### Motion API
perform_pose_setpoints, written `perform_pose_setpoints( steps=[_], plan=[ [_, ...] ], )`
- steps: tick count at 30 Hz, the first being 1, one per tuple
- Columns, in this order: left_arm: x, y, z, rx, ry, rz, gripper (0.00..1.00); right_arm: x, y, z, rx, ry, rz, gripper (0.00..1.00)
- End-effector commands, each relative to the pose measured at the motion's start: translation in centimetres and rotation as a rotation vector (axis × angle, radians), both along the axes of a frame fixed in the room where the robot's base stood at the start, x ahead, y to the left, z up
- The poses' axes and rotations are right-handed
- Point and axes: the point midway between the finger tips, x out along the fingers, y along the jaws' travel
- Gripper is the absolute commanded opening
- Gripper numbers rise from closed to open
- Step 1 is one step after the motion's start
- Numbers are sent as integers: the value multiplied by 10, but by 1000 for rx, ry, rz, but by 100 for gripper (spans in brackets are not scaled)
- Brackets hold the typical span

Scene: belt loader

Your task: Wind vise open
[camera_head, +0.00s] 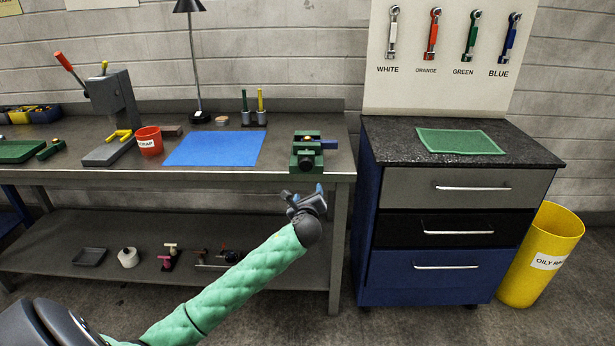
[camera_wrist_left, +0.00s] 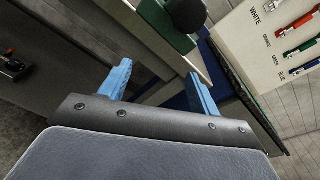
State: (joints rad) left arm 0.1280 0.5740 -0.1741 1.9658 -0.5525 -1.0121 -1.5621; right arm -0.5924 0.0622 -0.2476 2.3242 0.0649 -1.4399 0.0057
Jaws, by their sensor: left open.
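The green vise (camera_head: 306,153) sits at the right end of the workbench, near its front edge. A small orange-brown spot shows on its top, and a dark round part (camera_head: 305,163) faces the front. My left gripper (camera_head: 305,195) is below and in front of the vise, apart from it. In the left wrist view my left gripper (camera_wrist_left: 160,85) has its two blue fingers spread wide with nothing between them. The vise's green body (camera_wrist_left: 160,14) and a black round knob (camera_wrist_left: 187,14) show beyond the fingers at the top. My right gripper is not in view.
The workbench (camera_head: 225,178) carries a blue mat (camera_head: 215,148), a red cup (camera_head: 149,141), an arbor press (camera_head: 115,105) and a lamp. A drawer cabinet (camera_head: 450,215) stands right of a narrow gap. A yellow bin (camera_head: 540,255) stands beyond it.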

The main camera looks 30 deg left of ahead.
Motion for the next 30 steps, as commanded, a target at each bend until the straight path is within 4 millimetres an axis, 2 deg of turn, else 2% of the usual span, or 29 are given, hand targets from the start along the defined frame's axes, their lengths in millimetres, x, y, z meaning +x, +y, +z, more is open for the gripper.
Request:
perform_pose_setpoints(
  steps=[1,3,7,21,30],
  plan=[
    [2,3,20,63,-14,-1,63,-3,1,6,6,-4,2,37],
    [2,5,41,129,-20,1,63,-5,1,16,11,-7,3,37],
    [5,8,59,183,-25,5,63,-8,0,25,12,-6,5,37],
    [55,40,60,184,-22,7,63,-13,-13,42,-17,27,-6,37],
    [69,48,59,183,-22,6,63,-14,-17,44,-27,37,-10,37]
  ],
)
